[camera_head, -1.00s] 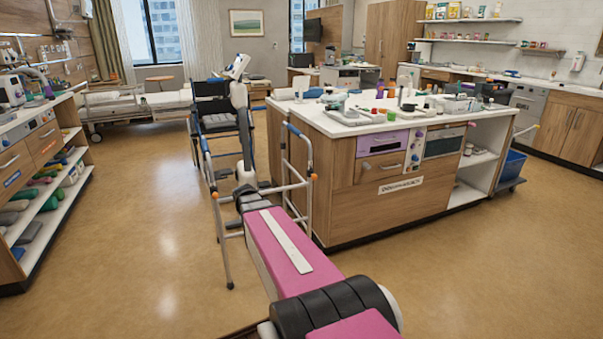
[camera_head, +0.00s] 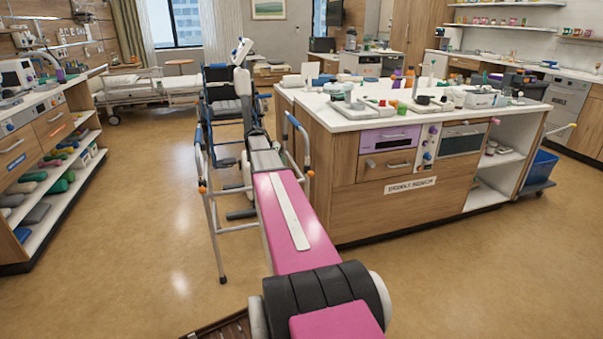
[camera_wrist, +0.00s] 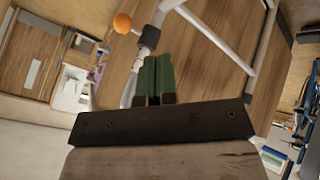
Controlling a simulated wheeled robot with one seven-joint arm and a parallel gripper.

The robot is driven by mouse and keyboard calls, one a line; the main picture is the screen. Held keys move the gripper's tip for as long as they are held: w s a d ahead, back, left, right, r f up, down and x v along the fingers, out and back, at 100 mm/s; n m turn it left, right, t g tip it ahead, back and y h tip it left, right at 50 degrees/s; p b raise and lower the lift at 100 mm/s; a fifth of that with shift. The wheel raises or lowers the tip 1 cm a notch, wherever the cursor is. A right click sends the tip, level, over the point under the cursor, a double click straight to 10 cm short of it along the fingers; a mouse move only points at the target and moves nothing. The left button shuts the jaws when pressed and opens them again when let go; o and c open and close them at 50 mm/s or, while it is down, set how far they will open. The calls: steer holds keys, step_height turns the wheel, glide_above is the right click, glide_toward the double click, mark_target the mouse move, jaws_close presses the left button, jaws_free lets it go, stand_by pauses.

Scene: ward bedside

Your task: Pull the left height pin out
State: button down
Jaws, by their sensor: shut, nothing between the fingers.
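A walking frame with blue grips (camera_head: 199,139) stands left of the island, partly behind my arm. An orange pin knob (camera_head: 203,188) shows on its left side and another orange knob (camera_head: 310,173) on its right. In the wrist view, an orange knob (camera_wrist: 123,22) sticks out beside a dark collar (camera_wrist: 150,38) and a pale tube. I cannot tell which side's knob this is. My gripper (camera_wrist: 154,60) has green fingers, shut together and empty. In that picture the fingers lie just below the collar and knob; the exact gap is unclear. The gripper is not clearly visible in the head view.
The wooden island (camera_head: 318,108) stands close on the right of the frame. A wheelchair (camera_head: 222,88) is behind it, and a bed (camera_head: 150,90) is further back. A shelf unit (camera_head: 70,190) stands left. The floor (camera_head: 150,220) between shelf and frame is clear.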

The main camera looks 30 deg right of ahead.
mark_target(310, 173)
steer(key=s+d+f, duration=0.4)
steer(key=d+f, duration=0.3)
steer(key=d, duration=0.2)
stand_by(0.4)
